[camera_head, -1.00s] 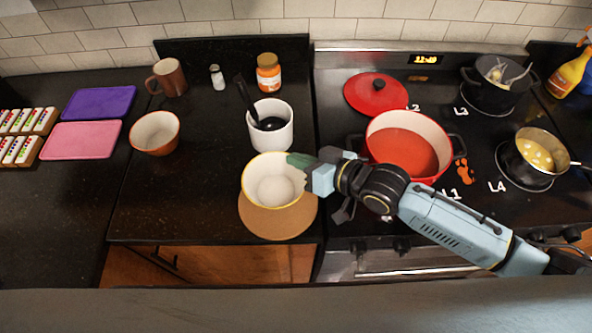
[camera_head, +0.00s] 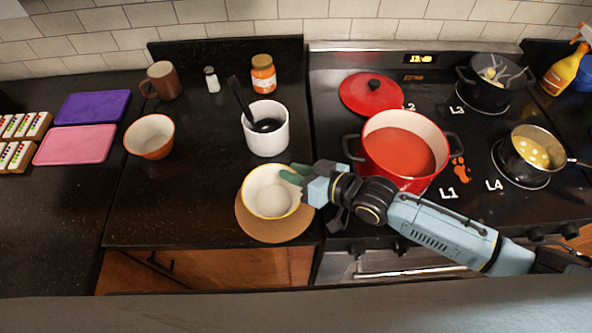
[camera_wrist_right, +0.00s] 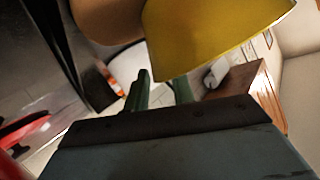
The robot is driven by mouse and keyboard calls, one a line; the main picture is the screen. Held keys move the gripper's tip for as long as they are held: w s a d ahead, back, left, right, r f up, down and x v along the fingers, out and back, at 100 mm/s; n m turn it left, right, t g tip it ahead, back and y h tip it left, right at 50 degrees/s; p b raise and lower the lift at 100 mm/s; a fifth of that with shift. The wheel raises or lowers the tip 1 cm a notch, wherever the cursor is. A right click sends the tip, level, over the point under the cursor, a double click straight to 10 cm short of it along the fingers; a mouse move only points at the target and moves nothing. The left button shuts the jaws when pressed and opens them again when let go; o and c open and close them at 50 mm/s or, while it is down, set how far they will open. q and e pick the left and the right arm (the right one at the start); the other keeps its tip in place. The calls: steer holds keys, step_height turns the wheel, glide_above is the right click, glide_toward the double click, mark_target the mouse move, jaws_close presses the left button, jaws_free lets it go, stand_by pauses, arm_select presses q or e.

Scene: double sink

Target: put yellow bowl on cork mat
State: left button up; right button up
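The yellow bowl (camera_head: 270,192), pale inside with a yellow rim, sits over the back part of the round cork mat (camera_head: 273,231). It looks roughly level; I cannot tell whether its base rests fully on the mat. My right gripper (camera_head: 292,174) is at the bowl's back right rim, its green fingers spread apart. In the right wrist view, the bowl's yellow outside (camera_wrist_right: 215,35) fills the top, close to the two separated fingers of the gripper (camera_wrist_right: 163,88). My left gripper is not in view.
A white utensil pot (camera_head: 266,135) stands just behind the bowl. An orange-brown bowl (camera_head: 150,137) is to the left. A red pot (camera_head: 400,150) stands on the stove close to my right gripper. The counter left of the mat is clear.

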steer(key=shift+r, duration=0.15)
steer(key=v, duration=1.2)
